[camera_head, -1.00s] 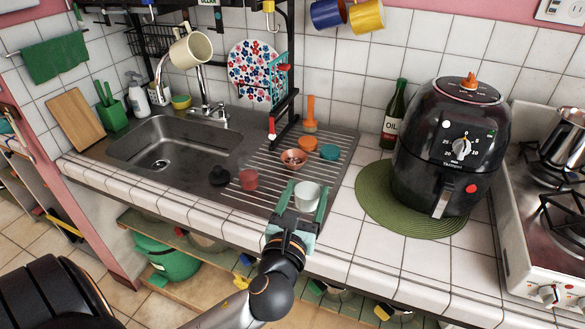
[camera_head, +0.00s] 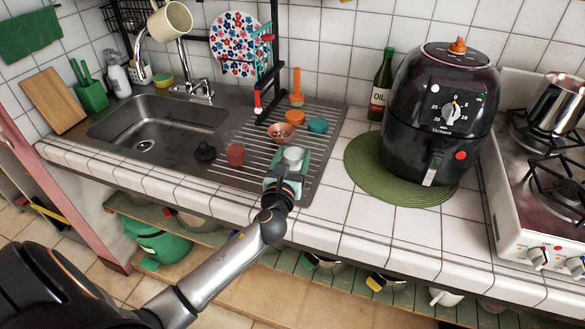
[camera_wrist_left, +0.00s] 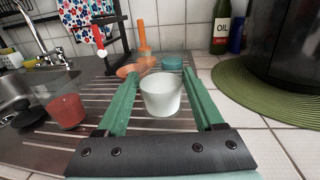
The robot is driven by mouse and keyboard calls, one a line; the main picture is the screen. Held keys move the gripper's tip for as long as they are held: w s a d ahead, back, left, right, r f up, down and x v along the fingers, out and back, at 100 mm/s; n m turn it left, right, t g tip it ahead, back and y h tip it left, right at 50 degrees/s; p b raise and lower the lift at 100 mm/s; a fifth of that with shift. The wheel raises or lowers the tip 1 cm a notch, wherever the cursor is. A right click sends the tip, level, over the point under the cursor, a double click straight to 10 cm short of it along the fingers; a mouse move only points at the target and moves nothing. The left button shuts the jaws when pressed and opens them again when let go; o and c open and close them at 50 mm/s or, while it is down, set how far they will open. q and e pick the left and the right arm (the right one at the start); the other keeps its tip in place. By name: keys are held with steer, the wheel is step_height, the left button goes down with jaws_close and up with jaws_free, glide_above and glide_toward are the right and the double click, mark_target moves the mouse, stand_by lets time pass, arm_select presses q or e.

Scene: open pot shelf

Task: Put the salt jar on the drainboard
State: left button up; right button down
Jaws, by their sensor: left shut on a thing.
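The salt jar, a small whitish frosted jar (camera_head: 293,157), is between the green fingers of my left gripper (camera_head: 291,160), which is shut on it. In the left wrist view the jar (camera_wrist_left: 161,94) stands upright between the two fingers. It is over the front right part of the ribbed metal drainboard (camera_head: 258,174). I cannot tell whether its base touches the ribs. My right gripper is not in view.
A copper bowl (camera_head: 281,133), an orange bowl (camera_head: 295,118) and a teal bowl (camera_head: 317,125) sit just behind the jar. A red jar (camera_head: 235,154) and a black lid-like piece (camera_head: 204,151) are to its left. A black air fryer (camera_head: 440,115) stands on a green mat (camera_head: 370,180) to the right.

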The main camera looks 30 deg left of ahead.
mark_target(291, 168)
arm_select(q)
steer(key=shift+f+b, duration=0.5)
steer(key=shift+f, duration=1.1)
steer(key=shift+f, duration=0.15)
steer(key=o, duration=1.5)
steer(key=shift+r, duration=0.2)
steer(key=v, duration=1.2)
steer(key=shift+b, duration=0.35)
steer(key=shift+s+f, duration=0.1)
steer(key=shift+f, duration=0.05)
